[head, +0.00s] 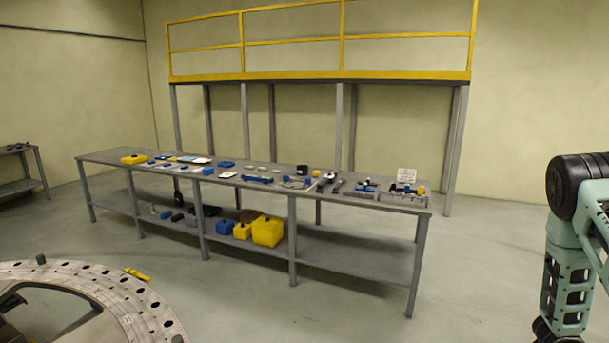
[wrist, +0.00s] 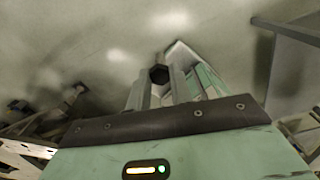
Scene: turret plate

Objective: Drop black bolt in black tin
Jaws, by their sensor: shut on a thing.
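In the wrist view my gripper (wrist: 160,85) is shut on the black bolt (wrist: 159,73). The bolt's dark hexagonal head shows between the fingers; the rest of it is hidden. The gripper is out of the head view, where only part of my arm shows at the right edge. I cannot pick out the black tin for certain in either view. A small dark box-like thing (head: 302,170) stands on the bench top, too small to identify.
A long grey workbench (head: 330,250) holds many small tools and parts, with yellow and blue boxes (head: 267,230) on its lower shelf. A round plate with holes (head: 140,310) is at the lower left, with a yellow tool (head: 137,275) on its rim. Floor between is clear.

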